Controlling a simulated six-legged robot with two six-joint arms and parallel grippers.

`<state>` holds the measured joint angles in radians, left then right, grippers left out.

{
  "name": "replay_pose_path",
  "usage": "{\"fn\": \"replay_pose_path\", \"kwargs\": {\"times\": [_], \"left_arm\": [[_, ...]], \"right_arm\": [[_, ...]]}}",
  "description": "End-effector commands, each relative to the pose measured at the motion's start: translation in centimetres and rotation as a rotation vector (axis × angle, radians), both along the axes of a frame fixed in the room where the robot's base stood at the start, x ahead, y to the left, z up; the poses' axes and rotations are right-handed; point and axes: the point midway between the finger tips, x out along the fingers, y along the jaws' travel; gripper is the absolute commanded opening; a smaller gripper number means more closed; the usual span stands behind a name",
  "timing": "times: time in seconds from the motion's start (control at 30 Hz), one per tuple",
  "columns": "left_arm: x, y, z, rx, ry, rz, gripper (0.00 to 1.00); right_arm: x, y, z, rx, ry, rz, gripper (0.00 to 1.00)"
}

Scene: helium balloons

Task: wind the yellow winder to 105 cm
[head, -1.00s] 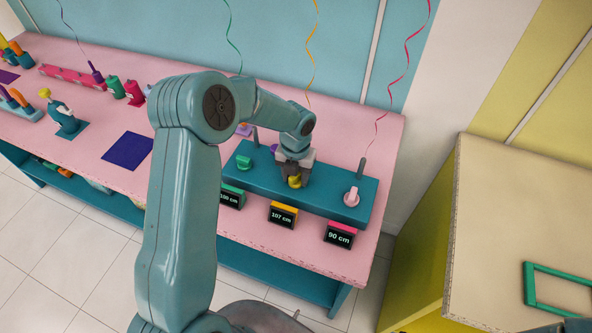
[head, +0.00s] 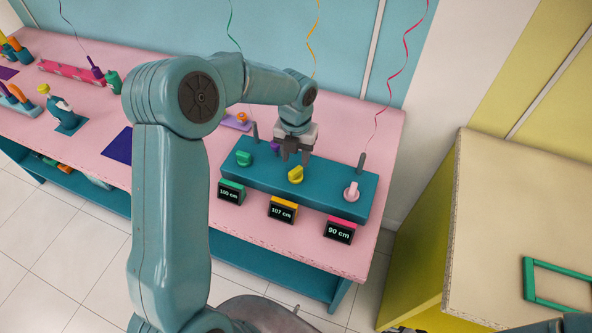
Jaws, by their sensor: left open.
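The yellow winder (head: 296,175) sits in the middle of the teal winder box (head: 330,194) on the pink table. The yellow-topped display (head: 282,210) in front of it reads 107 cm. My left gripper (head: 293,158) is open and empty, pointing down just behind and above the yellow winder, apart from it. The green winder (head: 244,158) is to the left, with a display (head: 230,192) reading 100 cm. The pink winder (head: 351,192) is to the right, with a display (head: 339,230) reading 90 cm.
Thin posts stand at the back of the box, one on the left (head: 255,132) and one on the right (head: 362,163). Green, orange and red ribbons (head: 408,50) hang behind. A yellow cabinet (head: 520,230) stands right.

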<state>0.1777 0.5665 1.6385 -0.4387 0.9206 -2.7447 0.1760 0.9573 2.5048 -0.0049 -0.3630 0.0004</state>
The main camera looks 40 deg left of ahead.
Motion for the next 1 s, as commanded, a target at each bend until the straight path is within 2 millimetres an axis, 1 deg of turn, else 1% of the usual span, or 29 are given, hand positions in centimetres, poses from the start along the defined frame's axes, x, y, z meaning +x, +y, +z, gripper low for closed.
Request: {"fn": "replay_pose_path", "kwargs": {"times": [0.17,0.27,0.37,0.77,0.83,1.0], "left_arm": [[0.0,0.0,0.0,0.000,0.000,0.000,0.44],[0.0,0.0,-0.4,0.000,0.000,0.000,0.44],[0.0,0.0,-1.5,0.000,0.001,0.000,0.44],[-0.1,0.0,-6.8,-0.001,0.002,0.001,0.44],[-0.1,0.0,-7.2,-0.001,0.002,0.001,0.44],[0.0,0.0,-7.1,0.000,0.001,0.001,0.44]], "right_arm": [[0.0,0.0,0.0,0.000,0.000,0.000,0.43],[0.0,0.0,-0.3,0.000,0.000,0.000,0.43],[0.0,0.0,-1.0,0.000,0.000,0.000,0.43],[0.0,0.0,-4.5,0.000,0.000,0.000,0.43],[0.0,0.0,-4.7,0.000,0.000,0.000,0.43],[0.0,0.0,-4.5,0.000,0.000,0.000,0.43]]}}
